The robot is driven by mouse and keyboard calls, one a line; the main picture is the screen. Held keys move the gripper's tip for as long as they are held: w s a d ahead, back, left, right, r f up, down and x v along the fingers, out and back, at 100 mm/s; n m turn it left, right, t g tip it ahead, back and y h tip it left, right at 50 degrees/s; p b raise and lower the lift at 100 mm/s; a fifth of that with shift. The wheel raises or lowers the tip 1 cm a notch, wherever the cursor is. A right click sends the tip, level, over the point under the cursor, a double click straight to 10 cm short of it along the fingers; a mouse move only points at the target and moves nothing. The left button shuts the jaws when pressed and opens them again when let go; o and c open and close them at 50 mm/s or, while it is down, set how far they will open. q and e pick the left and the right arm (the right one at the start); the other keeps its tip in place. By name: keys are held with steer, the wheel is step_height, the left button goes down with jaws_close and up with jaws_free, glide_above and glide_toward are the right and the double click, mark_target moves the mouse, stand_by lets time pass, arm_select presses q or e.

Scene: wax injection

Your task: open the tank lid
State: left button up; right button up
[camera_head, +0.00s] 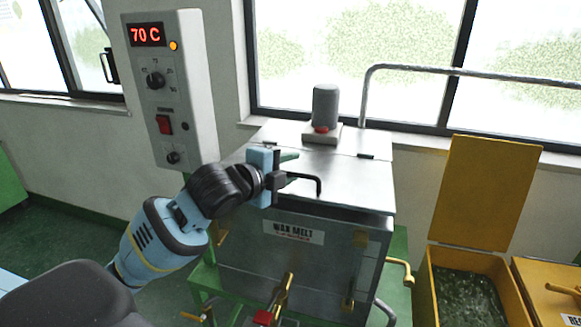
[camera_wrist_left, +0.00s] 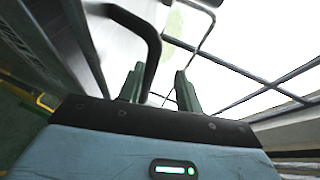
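The wax melt tank (camera_head: 300,255) is a grey metal box in the middle of the head view. Its shiny lid (camera_head: 345,180) lies flat on top and looks closed. A black bent handle (camera_head: 318,184) stands at the lid's front. My left gripper (camera_head: 288,168) is at the lid's front left, beside the handle, partly hiding it. In the left wrist view the two green fingers (camera_wrist_left: 160,90) are apart. The black handle (camera_wrist_left: 152,45) curves down close to the left finger; I cannot tell whether it touches. My right gripper is not in view.
A control box (camera_head: 185,90) reading 70 C is on the wall behind left. A grey cylinder (camera_head: 325,105) stands at the lid's back. A metal rail (camera_head: 450,70) runs behind. A yellow open bin (camera_head: 430,285) stands right. Brass valves (camera_head: 400,268) stick out from the tank.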

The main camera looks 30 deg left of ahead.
arm_select(q)
steer(key=v, duration=0.6)
steer(key=shift+s+r, duration=0.25)
steer(key=shift+r, duration=0.1)
stand_by(0.3)
steer(key=shift+f, duration=0.1)
stand_by(0.7)
